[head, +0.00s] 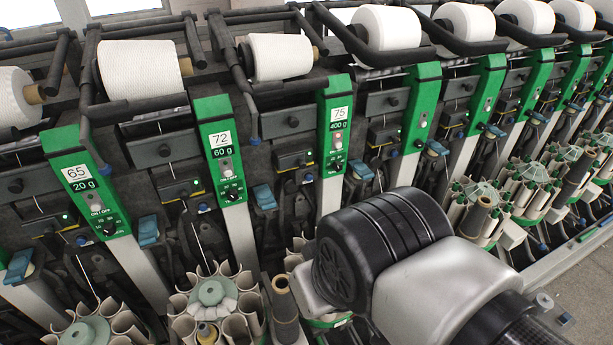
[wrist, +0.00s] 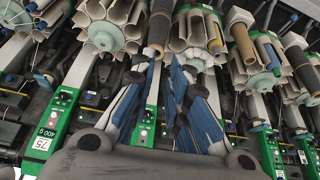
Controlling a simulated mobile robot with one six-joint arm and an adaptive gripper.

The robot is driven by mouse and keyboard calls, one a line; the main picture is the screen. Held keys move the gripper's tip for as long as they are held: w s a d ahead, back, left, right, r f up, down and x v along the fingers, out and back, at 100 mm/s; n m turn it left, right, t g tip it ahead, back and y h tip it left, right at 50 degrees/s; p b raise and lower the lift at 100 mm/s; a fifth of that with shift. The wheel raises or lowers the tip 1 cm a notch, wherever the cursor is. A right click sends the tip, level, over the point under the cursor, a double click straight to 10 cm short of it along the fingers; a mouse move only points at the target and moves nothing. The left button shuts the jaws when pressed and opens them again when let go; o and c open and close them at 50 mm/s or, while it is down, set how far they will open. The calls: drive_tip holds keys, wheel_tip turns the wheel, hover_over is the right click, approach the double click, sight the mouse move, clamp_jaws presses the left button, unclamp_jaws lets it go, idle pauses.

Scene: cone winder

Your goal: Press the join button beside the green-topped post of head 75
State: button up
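In the wrist view this post (wrist: 63,99) appears upside down at the left. My gripper (wrist: 164,68) has two blue-padded fingers apart with nothing held between them. It points at the machine, to the right of that post in the wrist view. The head view hides my fingers.
Posts 72 (head: 222,150) and 65 (head: 90,190) stand to the left, more green posts to the right. White yarn cones (head: 280,57) and black cradle arms run along the top. Round tube magazines (head: 212,293) project below. A blue lever (head: 360,170) is close to post 75.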

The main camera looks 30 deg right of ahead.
clamp_jaws()
drive_tip(key=shift+a, duration=0.1)
idle(1.1)
